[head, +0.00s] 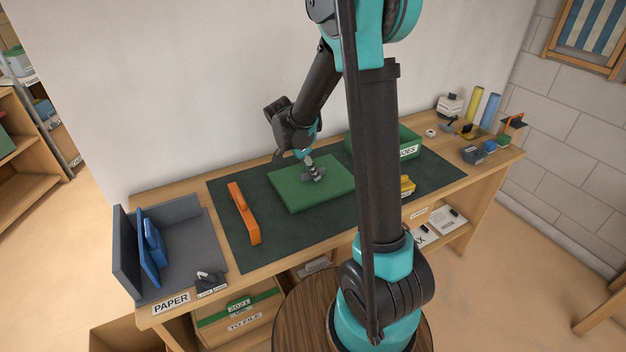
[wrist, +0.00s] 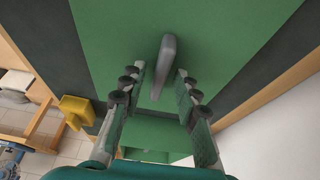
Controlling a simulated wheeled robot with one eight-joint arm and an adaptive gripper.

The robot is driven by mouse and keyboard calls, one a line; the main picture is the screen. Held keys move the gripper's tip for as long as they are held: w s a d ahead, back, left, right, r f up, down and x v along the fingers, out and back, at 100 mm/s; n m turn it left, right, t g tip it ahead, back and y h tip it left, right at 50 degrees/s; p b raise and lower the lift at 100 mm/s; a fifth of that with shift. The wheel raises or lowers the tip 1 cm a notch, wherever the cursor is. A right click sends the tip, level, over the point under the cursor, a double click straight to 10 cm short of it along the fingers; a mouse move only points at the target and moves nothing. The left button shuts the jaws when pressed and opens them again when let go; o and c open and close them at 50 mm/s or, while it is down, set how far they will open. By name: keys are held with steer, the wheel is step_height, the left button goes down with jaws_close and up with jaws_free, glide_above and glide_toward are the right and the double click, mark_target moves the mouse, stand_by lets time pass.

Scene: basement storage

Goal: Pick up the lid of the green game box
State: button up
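The green lid (head: 292,197) lies flat on the dark mat, with a grey bar handle on its top. In the wrist view the handle (wrist: 163,66) stands out from the green lid (wrist: 220,25). My gripper (head: 315,174) is over the middle of the lid, pointing down. In the wrist view my gripper (wrist: 158,86) is open, its two fingers apart, with the near end of the handle between their tips. No finger clearly touches the handle. A green box (head: 408,137) with a partly hidden label stands behind to the right, partly covered by my arm.
An orange bar-shaped thing (head: 243,213) lies left of the lid. A grey tray (head: 190,238) with a blue item is at the left end of the table. A yellow block (head: 407,187) is at right. Small items crowd the far right end.

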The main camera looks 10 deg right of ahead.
jaws_close()
steer(key=shift+r, duration=0.15)
